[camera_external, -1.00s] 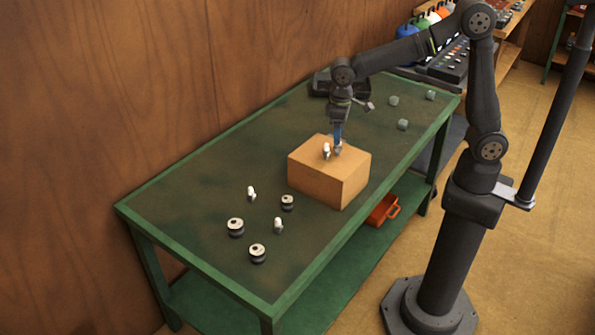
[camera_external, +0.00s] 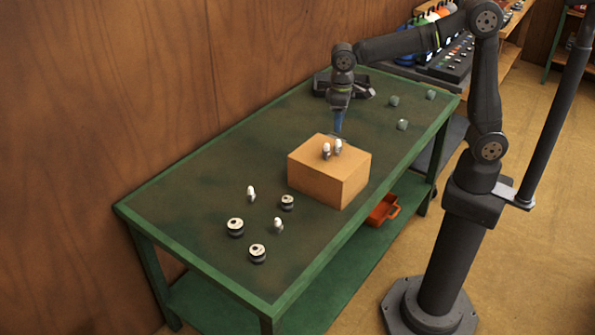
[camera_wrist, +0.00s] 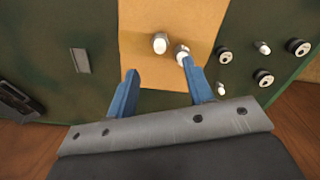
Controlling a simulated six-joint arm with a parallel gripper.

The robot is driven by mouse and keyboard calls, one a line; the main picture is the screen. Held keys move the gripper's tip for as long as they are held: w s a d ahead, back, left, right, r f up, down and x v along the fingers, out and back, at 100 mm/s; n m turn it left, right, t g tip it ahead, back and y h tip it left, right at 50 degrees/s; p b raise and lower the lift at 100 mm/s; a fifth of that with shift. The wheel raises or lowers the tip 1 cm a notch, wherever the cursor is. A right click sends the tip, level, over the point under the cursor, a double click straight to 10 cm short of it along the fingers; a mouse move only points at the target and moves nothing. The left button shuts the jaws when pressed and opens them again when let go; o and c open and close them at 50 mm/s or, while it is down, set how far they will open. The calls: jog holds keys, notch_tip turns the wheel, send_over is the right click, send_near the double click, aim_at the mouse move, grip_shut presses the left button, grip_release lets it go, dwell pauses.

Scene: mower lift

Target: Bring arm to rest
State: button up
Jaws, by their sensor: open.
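My gripper (camera_external: 339,122) is open and empty just above the orange-brown box. In the wrist view its two blue fingers (camera_wrist: 160,84) are spread apart, with the box face beyond them. Two small white-topped pieces stand on top of the box (camera_external: 328,180): a left one (camera_external: 326,151) and a right one (camera_external: 338,147). The wrist view shows both pieces, one (camera_wrist: 160,43) between the fingers in the picture and one (camera_wrist: 182,53) near the right fingertip. Whether that fingertip touches it I cannot tell.
The green table (camera_external: 180,200) holds two more white-topped pieces (camera_external: 251,193) and (camera_external: 278,225), and round black-and-white pieces (camera_external: 236,227) at the near left. Several grey cubes (camera_external: 402,125) lie at the far right. A dark tray-like object (camera_external: 322,84) sits at the back.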

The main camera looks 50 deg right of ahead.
notch_tip(320, 180, down, 8)
jog(key=shift+f, duration=0.2)
notch_tip(320, 180, up, 4)
jog(key=shift+r, duration=0.15)
jog(key=d+r, duration=0.7)
jog(key=d, duration=0.5)
notch_tip(320, 180, up, 5)
jog(key=n, duration=0.5)
send_over(339, 140)
jog(key=a, duration=0.6)
jog(key=s+a+n, duration=0.2)
jog(key=s+a, duration=0.2)
jog(key=a, duration=0.3)
jog(key=s+a+n, duration=0.3)
jog(key=a, duration=0.5)
jog(key=shift+s, duration=0.4)
jog(key=shift+o, duration=0.3)
jog(key=shift+f, duration=0.1)
